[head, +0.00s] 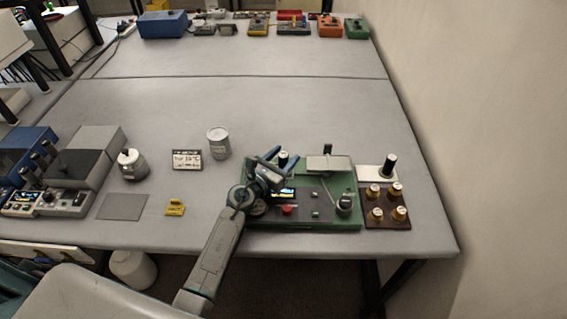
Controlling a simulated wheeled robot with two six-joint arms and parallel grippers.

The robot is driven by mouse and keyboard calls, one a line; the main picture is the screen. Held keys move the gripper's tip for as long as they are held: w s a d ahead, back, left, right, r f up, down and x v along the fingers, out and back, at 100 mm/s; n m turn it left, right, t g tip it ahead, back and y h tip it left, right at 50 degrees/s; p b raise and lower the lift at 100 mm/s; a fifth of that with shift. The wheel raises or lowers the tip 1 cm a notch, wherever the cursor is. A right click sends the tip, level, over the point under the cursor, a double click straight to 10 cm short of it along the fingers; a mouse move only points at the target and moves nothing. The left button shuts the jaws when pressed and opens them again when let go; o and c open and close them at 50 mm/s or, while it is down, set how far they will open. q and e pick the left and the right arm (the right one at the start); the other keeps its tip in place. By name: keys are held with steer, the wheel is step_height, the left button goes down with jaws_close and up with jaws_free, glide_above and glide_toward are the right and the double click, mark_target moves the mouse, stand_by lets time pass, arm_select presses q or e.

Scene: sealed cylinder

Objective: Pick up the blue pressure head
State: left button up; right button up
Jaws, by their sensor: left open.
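My left gripper (279,157) reaches in from the bottom over the left part of a green-edged device panel (335,216). Its jaws are open. A small dark, possibly blue piece with a pale top (283,155) shows at the fingertips, apparently between them; whether they touch it I cannot tell. It may be the blue pressure head, but it is too small and partly hidden to be sure. My gripper and wrist cover part of the panel. My right gripper is not in view.
A brown block with several knobs (386,214) and a black-handled piece (389,166) stand right. The table's middle (250,98) is clear.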

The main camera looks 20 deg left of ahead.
arm_select(q)
jaws_close()
steer(key=shift+r, duration=0.1)
